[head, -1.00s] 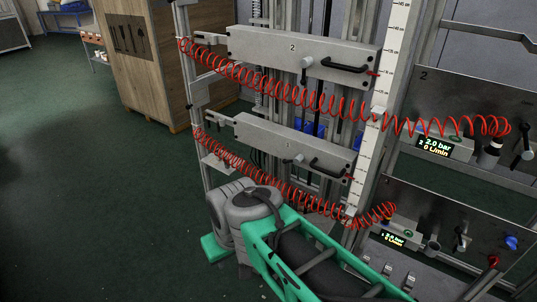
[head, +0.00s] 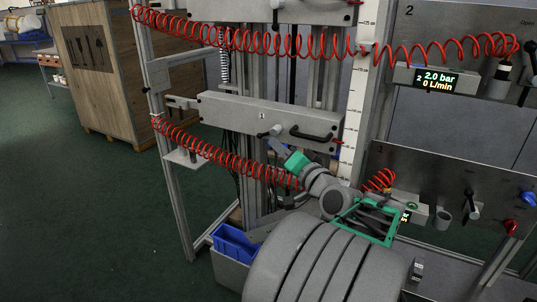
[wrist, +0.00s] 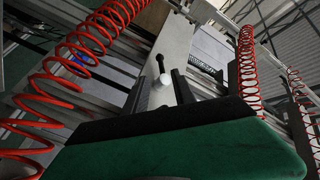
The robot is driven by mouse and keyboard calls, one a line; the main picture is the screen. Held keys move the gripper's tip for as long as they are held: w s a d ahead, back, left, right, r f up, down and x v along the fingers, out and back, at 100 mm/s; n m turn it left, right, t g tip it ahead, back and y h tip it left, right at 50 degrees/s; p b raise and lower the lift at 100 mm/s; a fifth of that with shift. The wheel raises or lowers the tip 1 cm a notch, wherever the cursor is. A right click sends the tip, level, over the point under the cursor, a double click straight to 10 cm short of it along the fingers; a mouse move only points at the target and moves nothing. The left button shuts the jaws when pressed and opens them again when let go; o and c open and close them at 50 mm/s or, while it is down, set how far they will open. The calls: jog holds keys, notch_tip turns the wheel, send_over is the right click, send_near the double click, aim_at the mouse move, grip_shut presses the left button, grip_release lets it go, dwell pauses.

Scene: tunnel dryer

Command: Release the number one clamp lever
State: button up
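The lower grey beam marked 1 (head: 240,112) carries a small clamp lever (head: 269,132) on its front face, left of a black bar handle (head: 312,134). My gripper (head: 283,150), on a green and grey wrist, is just below and right of this lever. In the wrist view, my two dark fingers stand apart (wrist: 163,90). A pale round knob with a short dark stem (wrist: 164,79) shows between them, with the grey beam (wrist: 163,52) behind. I cannot tell whether the fingers touch the lever.
Red coiled hoses (head: 215,155) hang close to my gripper on the left. The upper beam (head: 225,10) is above. A panel with levers (head: 450,170) is at right.

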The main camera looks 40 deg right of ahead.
aim_at(268, 138)
jog(key=x, duration=0.7)
jog(key=shift+w+r, duration=0.1)
jog(key=shift+w, duration=0.1)
jog(key=shift+c, duration=0.4)
grip_shut()
